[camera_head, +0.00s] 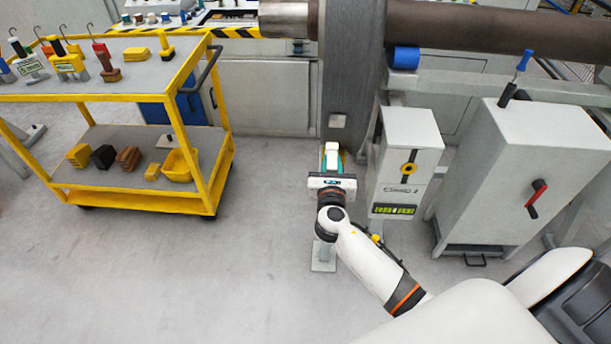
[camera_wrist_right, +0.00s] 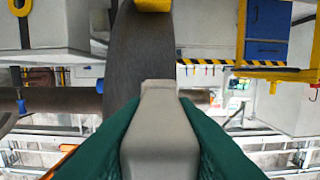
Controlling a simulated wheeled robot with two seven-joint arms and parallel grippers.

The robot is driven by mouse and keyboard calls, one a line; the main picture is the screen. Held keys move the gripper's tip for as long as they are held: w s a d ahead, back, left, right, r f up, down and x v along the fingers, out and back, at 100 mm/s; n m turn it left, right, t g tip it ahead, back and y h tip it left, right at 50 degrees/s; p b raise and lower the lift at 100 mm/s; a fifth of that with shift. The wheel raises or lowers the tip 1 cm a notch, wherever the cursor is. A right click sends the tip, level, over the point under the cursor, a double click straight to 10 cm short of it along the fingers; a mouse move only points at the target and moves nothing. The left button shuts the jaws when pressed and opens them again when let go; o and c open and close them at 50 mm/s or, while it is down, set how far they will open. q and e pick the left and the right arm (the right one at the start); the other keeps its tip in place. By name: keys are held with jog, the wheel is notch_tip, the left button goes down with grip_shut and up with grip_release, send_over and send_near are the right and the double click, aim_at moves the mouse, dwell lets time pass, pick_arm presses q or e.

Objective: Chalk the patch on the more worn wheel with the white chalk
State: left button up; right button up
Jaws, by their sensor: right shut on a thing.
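A dark grey wheel (camera_head: 352,70) stands edge-on at the top centre of the head view, with a brown axle (camera_head: 480,27) running right from it. A small pale grey square patch (camera_head: 337,120) shows low on the wheel. My right gripper (camera_head: 332,160) is just below that patch, its teal fingers shut on a whitish block, which looks like the white chalk (camera_head: 332,156). In the right wrist view the chalk (camera_wrist_right: 160,135) sits between the green fingers and points at the wheel (camera_wrist_right: 140,55). I cannot tell whether it touches the wheel. My left gripper is out of view.
A yellow trolley (camera_head: 150,195) with tools and blocks stands at left. A grey box with a yellow ring (camera_head: 408,145) stands close right of the gripper. A larger cabinet with a red handle (camera_head: 540,150) is farther right. The floor between trolley and wheel is clear.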

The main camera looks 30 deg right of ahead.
aim_at(333, 146)
jog(key=shift+w+d+r, duration=0.25)
jog(key=shift+w+d, duration=0.05)
jog(key=shift+w, duration=0.1)
jog(key=w+d, duration=0.1)
jog(key=w+d+r, duration=0.1)
jog(key=w, duration=0.1)
jog(key=shift+w, duration=0.2)
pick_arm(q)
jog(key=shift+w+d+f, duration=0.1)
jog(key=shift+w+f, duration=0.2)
pick_arm(e)
jog(key=shift+w+d, duration=0.25)
jog(key=shift+w, duration=0.05)
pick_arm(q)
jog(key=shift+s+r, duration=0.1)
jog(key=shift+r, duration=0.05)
pick_arm(e)
jog(key=shift+w+d+r, duration=0.3)
jog(key=shift+w+d, duration=0.1)
jog(key=shift+w, duration=0.25)
